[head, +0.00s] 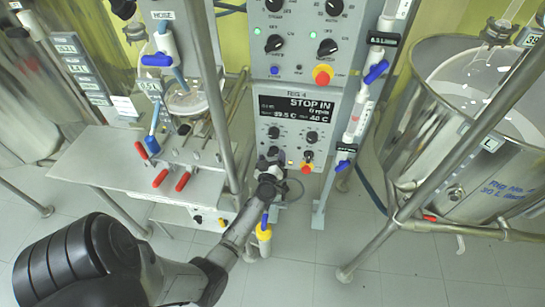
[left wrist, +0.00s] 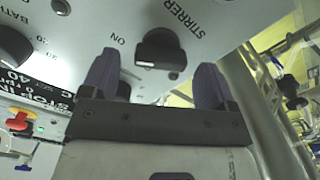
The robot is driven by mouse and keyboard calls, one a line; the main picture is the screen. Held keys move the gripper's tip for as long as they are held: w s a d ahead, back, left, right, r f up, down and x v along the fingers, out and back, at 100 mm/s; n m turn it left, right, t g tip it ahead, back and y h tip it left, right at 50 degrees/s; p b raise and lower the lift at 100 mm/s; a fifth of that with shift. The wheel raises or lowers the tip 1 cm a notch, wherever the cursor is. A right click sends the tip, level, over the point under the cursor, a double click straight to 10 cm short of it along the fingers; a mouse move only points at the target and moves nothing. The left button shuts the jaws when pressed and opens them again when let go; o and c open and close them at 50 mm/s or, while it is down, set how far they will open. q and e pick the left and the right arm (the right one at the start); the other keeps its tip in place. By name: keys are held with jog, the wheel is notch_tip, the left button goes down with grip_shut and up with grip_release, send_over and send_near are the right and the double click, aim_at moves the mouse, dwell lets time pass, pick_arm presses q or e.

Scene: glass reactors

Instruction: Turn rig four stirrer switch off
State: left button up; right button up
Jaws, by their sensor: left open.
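The rig four panel (head: 290,122) stands in the middle of the head view, with a black display (head: 302,103) reading STOP IN and 0 rpm. The stirrer switch (left wrist: 160,48) is a black knob beside the words STIRRER and ON in the left wrist view. Its exact setting is hard to tell. My left gripper (left wrist: 157,62) is open, with one dark finger on each side of the knob in that view; I cannot tell whether they touch it. In the head view my left gripper (head: 270,168) is at the panel's lower left and hides part of it. My right gripper is not in view.
A red and yellow stop button (head: 307,167) sits right of my gripper, and other knobs (head: 313,134) are close above. A pipe with blue-handled valves (head: 345,155) runs right of the panel. A steel vessel (head: 450,175) stands farther right. Metal frame poles (head: 210,70) are at left.

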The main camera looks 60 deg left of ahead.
pick_arm(q)
jog(key=shift+x, duration=0.9)
jog(key=c, duration=0.9)
